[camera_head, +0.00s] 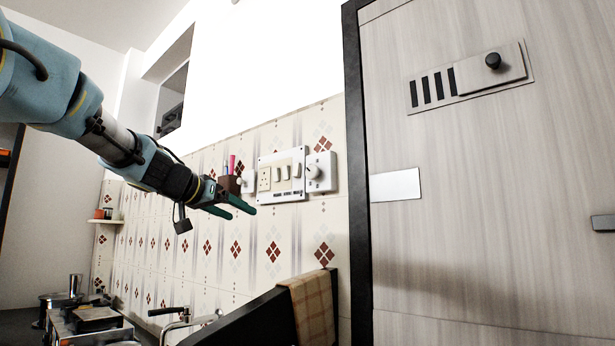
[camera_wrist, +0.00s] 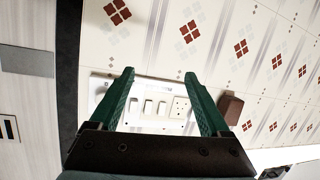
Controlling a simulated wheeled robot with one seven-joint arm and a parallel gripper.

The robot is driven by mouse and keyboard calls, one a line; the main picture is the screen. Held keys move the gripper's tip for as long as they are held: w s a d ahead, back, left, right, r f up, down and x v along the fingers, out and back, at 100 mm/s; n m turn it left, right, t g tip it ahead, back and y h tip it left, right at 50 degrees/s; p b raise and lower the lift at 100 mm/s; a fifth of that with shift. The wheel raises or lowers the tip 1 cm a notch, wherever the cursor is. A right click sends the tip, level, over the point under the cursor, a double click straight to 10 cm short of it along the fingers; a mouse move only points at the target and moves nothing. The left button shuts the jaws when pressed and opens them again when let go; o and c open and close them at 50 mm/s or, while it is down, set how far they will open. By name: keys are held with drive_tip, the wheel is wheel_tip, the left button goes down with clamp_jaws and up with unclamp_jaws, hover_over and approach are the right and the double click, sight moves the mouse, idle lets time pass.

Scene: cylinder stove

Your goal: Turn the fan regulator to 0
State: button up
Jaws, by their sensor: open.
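The knob's setting is too small to read. In the wrist view, a white part (camera_wrist: 98,92) that looks like the regulator's plate shows left of the left finger, partly hidden. My gripper (camera_head: 243,212) is open and empty, left of and lower than the regulator and apart from it. In the wrist view, its green fingers (camera_wrist: 159,74) frame the switchboard (camera_wrist: 155,84), with its switches and socket between them.
A brown holder (camera_head: 229,185) with pens is on the wall left of the switchboard. A dark-framed grey door (camera_head: 480,220) stands at the right. Below are a dark panel with a checked cloth (camera_head: 314,305), a tap (camera_head: 172,322) and a stove (camera_head: 90,320).

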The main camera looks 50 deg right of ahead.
sight(310, 172)
drive_tip(key=s+d+r+m+g+h, duration=0.3)
drive_tip(key=s+d+r, duration=0.3)
drive_tip(key=s+r, duration=0.4)
drive_tip(key=d+p, duration=0.2)
drive_tip(key=d, duration=0.1)
drive_tip(key=d+r+p, duration=0.1)
drive_tip(key=d+p, duration=0.1)
drive_tip(key=d, duration=0.1)
drive_tip(key=w+d+p, duration=0.1)
drive_tip(key=d+p, duration=0.1)
drive_tip(key=d, duration=0.1)
drive_tip(key=shift+d+r+p, duration=0.15)
drive_tip(key=shift+r+p, duration=0.1)
drive_tip(key=shift+p, duration=0.1)
drive_tip(key=shift+d+f, duration=0.15)
drive_tip(key=shift+d, duration=0.3)
clamp_jaws()
